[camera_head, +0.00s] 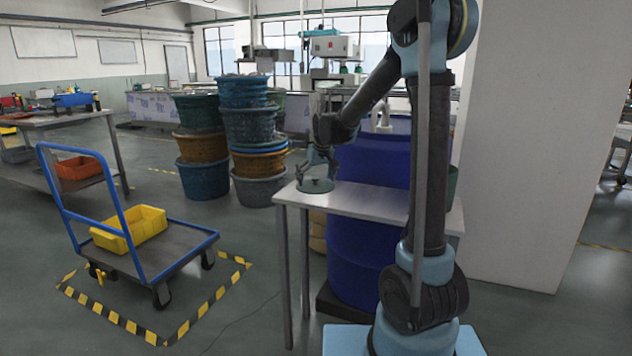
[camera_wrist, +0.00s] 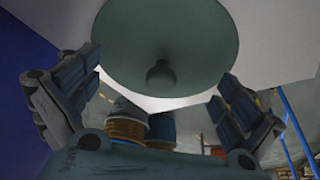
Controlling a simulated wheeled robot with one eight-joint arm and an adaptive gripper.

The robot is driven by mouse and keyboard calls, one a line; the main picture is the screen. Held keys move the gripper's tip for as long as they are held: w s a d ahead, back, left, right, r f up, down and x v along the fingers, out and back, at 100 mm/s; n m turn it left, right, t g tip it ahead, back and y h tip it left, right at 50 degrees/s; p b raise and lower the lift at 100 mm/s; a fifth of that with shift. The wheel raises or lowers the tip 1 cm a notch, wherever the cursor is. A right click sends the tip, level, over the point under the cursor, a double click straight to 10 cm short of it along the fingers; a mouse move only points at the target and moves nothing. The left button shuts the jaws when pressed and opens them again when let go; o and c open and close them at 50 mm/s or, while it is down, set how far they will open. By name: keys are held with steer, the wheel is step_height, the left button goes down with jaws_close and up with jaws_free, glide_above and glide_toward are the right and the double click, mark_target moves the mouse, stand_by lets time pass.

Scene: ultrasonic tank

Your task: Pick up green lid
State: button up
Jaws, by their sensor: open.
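The green lid (camera_head: 315,186) is a round, dull green disc lying on the small grey table, near its left end. My gripper (camera_head: 318,165) is just above the lid in the head view. In the wrist view my gripper (camera_wrist: 158,98) is open, with one finger on each side of the knob and nothing held between them. I cannot tell whether a finger touches the lid.
The grey table (camera_head: 375,203) is narrow, with bare top to the right of the lid. A large blue barrel (camera_head: 355,255) stands behind and below it. Stacked baskets (camera_head: 250,125) stand behind left. A blue-handled cart (camera_head: 150,262) with a yellow bin (camera_head: 130,230) stands left.

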steer(key=c, duration=1.2)
steer(key=shift+c, duration=0.2)
